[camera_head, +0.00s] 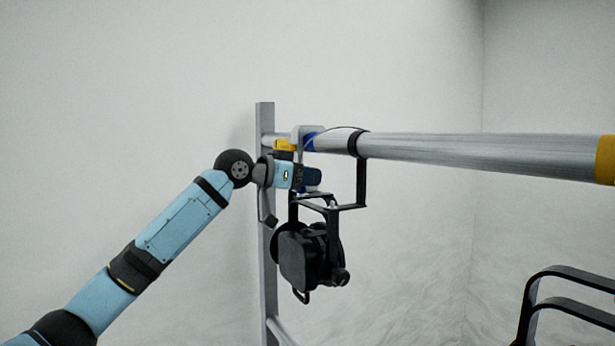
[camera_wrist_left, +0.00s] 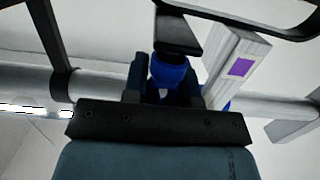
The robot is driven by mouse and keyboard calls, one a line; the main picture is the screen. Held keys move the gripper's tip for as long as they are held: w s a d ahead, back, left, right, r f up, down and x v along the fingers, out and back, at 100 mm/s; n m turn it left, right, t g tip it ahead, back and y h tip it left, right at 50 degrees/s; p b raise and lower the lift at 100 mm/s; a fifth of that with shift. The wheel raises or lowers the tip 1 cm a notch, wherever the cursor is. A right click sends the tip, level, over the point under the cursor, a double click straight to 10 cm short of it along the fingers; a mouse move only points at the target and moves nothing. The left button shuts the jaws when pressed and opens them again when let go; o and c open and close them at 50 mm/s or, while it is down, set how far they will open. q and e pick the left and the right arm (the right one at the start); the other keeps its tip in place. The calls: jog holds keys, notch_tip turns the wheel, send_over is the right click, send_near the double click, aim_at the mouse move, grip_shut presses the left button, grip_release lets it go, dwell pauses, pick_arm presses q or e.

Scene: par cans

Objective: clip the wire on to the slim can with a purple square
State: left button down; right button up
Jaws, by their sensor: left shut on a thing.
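A black can (camera_head: 312,255) hangs by its black yoke (camera_head: 362,185) below a grey metal pipe. My left gripper (camera_head: 312,178) is above the can, just under the pipe's left end. In the wrist view its fingers (camera_wrist_left: 167,88) are shut around a small blue part (camera_wrist_left: 168,72); whether it is the wire's clip is unclear. My right gripper is out of view.
The pipe (camera_head: 460,152) runs right to a yellow band (camera_head: 605,160). A grey upright post (camera_head: 265,118) stands behind my left gripper. Black curved bars (camera_head: 545,285) are at lower right. The space between can and bars is clear.

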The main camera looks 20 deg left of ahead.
pick_arm(q)
jog(key=shift+f, duration=0.4)
dwell(0.3)
jog(key=c, duration=0.8)
grip_release()
jog(key=shift+c, duration=0.2)
jog(key=shift+s+a, duration=0.25)
jog(key=shift+s, duration=0.05)
jog(key=b+v, duration=0.4)
jog(key=v, duration=0.9)
jog(key=shift+b, duration=0.3)
